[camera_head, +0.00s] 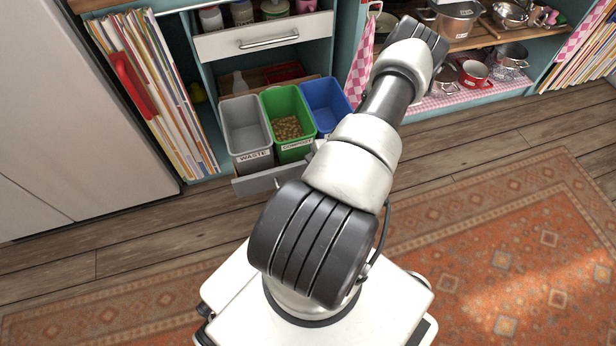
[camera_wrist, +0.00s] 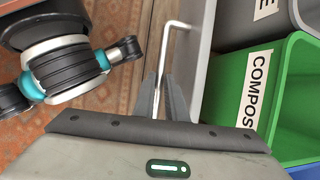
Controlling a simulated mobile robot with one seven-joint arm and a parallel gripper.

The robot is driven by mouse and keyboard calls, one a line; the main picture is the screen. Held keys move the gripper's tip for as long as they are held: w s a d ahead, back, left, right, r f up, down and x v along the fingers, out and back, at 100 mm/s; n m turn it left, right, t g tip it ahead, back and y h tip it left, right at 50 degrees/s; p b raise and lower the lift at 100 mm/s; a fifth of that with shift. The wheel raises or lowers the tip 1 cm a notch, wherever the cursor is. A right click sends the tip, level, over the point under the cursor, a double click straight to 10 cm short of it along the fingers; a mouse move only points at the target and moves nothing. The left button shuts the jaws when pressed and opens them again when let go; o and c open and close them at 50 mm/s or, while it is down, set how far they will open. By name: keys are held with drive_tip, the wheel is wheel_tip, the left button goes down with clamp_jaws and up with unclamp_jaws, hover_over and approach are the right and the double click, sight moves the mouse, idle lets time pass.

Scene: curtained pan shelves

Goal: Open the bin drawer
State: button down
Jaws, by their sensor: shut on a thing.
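The bin drawer (camera_head: 256,182) stands pulled out from the lower cabinet, with its bins showing. It holds a grey bin (camera_head: 245,127) labelled WASTE, a green bin (camera_head: 287,115) labelled COMPOST with brown bits inside, and a blue bin (camera_head: 326,103). In the wrist view, my gripper (camera_wrist: 162,92) is shut on the drawer's metal bar handle (camera_wrist: 168,50), along the drawer front (camera_wrist: 200,45). In the head view, my arm hides the right part of the drawer front, the handle and my gripper.
Books or folders (camera_head: 155,95) stand to the left. A checkered towel (camera_head: 362,65) hangs to the right, near shelves of pans (camera_head: 473,72). Wood floor and a patterned rug (camera_head: 500,260) lie in front.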

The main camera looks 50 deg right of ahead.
drive_tip(key=c, duration=1.8)
unclamp_jaws()
drive_tip(key=shift+r, duration=0.1)
drive_tip(key=p+v, duration=0.4)
drive_tip(key=v, duration=1.3)
drive_tip(key=shift+r, duration=0.15)
